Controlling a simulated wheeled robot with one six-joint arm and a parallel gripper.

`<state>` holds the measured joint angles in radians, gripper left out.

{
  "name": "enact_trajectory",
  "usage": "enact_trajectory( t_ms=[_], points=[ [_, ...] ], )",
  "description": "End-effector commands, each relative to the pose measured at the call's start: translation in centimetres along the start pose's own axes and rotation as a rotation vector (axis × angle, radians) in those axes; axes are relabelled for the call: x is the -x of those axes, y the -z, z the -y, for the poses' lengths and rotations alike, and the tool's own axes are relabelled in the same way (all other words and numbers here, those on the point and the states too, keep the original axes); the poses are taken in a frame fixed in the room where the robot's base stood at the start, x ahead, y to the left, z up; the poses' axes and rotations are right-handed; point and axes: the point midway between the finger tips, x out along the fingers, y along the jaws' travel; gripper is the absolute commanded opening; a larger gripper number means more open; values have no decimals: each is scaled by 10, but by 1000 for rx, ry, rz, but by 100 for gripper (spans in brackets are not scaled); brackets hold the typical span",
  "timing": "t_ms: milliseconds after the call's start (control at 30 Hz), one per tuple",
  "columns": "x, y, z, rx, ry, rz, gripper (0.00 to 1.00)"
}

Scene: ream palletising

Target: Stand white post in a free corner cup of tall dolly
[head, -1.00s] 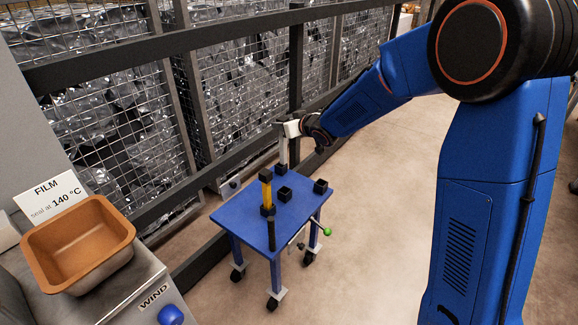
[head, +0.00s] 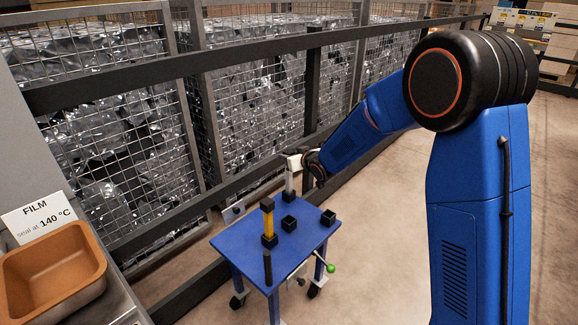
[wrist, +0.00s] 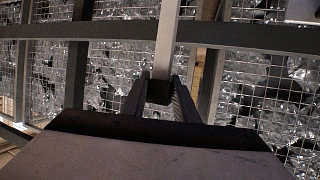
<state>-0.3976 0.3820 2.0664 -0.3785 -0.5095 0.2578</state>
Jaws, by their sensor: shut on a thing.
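My gripper (head: 291,162) is shut on the upper part of the white post (head: 288,181), which is upright over the back corner of the tall blue dolly (head: 243,238). The post's lower end meets a black cup (head: 289,197) there; I cannot tell whether it is fully seated. In the wrist view the pale post (wrist: 167,45) runs up from between the fingers, with a black block (wrist: 159,92) between them. An empty-looking black cup (head: 328,217) is at the right corner, and another (head: 289,223) is near the middle. A yellow post (head: 268,224) with a black top stands in a cup.
A dark post (head: 268,266) stands near the dolly's front corner. A green-knobbed lever (head: 331,268) sticks out at its right. A dark rail (head: 205,62) and mesh cages run behind it. An orange tray (head: 55,262) is at the left. The right floor is open.

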Motion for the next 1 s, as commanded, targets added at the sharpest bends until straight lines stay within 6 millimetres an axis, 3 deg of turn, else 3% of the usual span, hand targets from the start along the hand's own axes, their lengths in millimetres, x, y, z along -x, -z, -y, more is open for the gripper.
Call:
enact_trajectory(
  t_ms=[267, 667, 700, 733, 1000],
  points=[
    [-12, -30, 0, 0, 0, 2, 0],
    [-14, -34, 0, 0, -1, 1, 0],
    [-14, -34, 0, 0, -1, 1, 36],
    [-14, -34, 0, 0, -1, 1, 43],
    [-14, -34, 0, 0, 0, 1, 45]
  ],
)
